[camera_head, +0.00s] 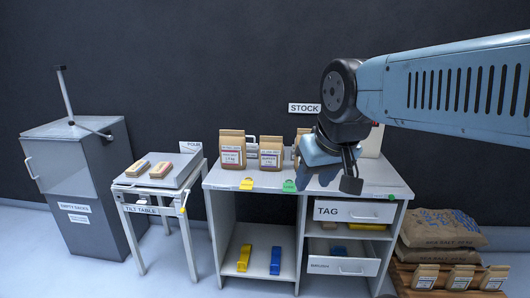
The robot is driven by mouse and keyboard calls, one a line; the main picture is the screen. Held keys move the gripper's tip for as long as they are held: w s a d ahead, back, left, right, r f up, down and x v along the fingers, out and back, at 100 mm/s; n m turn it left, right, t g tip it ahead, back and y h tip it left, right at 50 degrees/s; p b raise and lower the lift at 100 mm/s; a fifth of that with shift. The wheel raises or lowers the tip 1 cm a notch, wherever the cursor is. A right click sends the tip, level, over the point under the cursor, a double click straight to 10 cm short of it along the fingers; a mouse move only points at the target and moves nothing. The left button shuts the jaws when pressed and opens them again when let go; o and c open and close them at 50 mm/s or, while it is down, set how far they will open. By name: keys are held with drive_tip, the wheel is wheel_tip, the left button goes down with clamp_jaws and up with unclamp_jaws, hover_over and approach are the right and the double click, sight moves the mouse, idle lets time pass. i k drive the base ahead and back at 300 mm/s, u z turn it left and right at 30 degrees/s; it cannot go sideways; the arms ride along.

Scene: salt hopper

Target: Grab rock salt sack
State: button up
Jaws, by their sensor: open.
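Brown paper sacks with white labels stand upright at the back of the desk under the STOCK sign. The left sack (232,149) has a red-edged label and the middle sack (271,152) a blue-edged one. A third sack (298,141) is mostly hidden behind my gripper. The label print is too small to tell surely which is rock salt. My gripper (328,180) hangs open over the right part of the desk top, in front of and right of the sacks. I see nothing between its fingers, though one finger is partly hidden.
Yellow (246,184) and green (289,186) clips lie at the desk's front edge. The tilt table (160,184) and a grey cabinet (75,175) stand left. Drawers (355,211) sit below my gripper.

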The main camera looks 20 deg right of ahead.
sight(233, 144)
drive_tip(key=z, duration=0.1)
drive_tip(key=i, duration=1)
drive_tip(key=z, duration=0.15)
